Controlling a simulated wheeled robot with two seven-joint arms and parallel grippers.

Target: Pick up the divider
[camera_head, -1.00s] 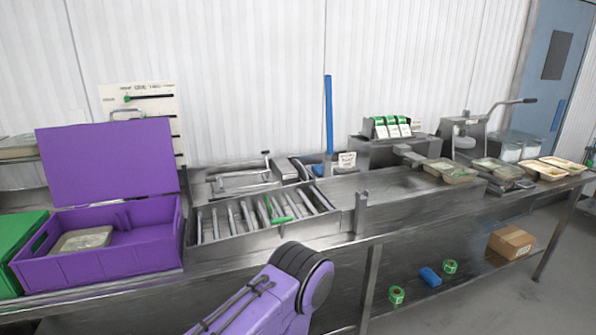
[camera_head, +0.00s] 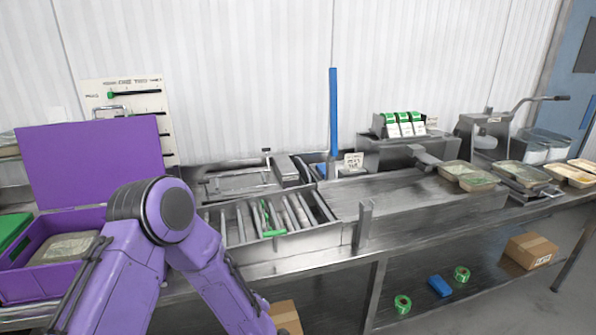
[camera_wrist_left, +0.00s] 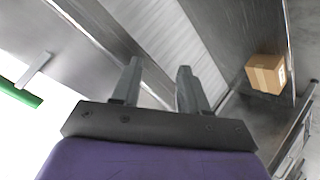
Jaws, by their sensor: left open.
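No part that I can surely name as the divider stands out. The steel tray (camera_head: 322,239) on the bench holds several metal bars and a green-edged piece (camera_head: 274,232) lying among them. My left arm comes in from the left in the head view, in front of the bench; its gripper is not clearly visible there. In the left wrist view my left gripper (camera_wrist_left: 158,68) is open, with nothing between its fingers. A green rod (camera_wrist_left: 18,92) and a metal bracket (camera_wrist_left: 35,71) show at that view's left. My right gripper is not in view.
A purple crate (camera_head: 20,288) with its lid up stands at left, partly behind my arm. A blue upright post (camera_head: 333,115) rises behind the bench. Filled trays (camera_head: 470,181) stand at right. A cardboard box (camera_head: 285,316) is below the bench, and another (camera_head: 531,250) farther right.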

